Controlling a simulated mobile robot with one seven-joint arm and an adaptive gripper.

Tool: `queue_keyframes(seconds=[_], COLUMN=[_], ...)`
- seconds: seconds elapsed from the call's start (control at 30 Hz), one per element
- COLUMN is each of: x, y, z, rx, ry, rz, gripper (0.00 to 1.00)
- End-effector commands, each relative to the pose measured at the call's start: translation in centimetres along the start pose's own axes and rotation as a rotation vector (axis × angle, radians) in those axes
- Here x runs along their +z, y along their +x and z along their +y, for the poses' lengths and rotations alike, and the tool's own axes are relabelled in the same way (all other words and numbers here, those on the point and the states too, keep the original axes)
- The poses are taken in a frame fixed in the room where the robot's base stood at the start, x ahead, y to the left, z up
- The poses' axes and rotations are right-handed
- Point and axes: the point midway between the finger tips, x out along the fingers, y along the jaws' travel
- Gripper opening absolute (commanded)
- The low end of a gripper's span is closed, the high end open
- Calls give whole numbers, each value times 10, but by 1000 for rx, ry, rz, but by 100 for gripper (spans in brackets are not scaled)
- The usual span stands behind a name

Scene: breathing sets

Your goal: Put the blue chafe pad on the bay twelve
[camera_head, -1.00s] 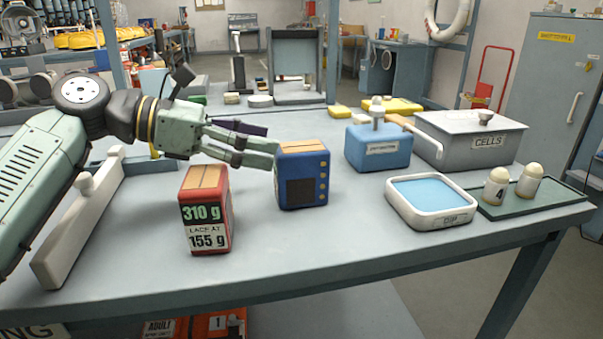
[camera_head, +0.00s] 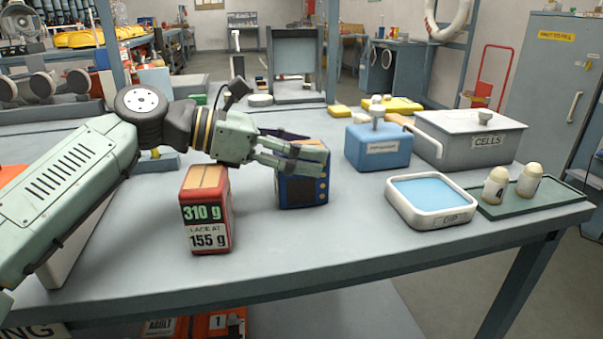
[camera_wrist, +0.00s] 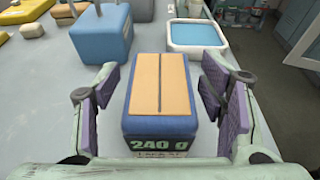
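A blue box with a tan top (camera_head: 308,192) stands upright on the grey table (camera_head: 370,250); in the wrist view the blue box (camera_wrist: 160,128) shows a "240 g" label. My gripper (camera_head: 310,152) is open at its upper part. In the wrist view my gripper (camera_wrist: 162,98) has one finger on each side of the box, with gaps visible. A red box (camera_head: 206,210) marked "310 g" stands just left of the blue one. I cannot make out which thing is the blue chafe pad, and no bay twelve mark is readable.
A blue block with a knob (camera_head: 378,148), a grey CELLS case (camera_head: 465,138), a white tray with blue inside (camera_head: 432,222) and a green tray with two capped bottles (camera_head: 545,205) stand to the right. The table's front middle is clear.

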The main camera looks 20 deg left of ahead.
Motion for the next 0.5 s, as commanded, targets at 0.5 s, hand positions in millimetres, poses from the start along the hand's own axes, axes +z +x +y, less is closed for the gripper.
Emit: queue_keyframes(seconds=[0.5], x=[0], y=[0], z=[0], rx=[0], ry=[0], rz=[0], gripper=[27])
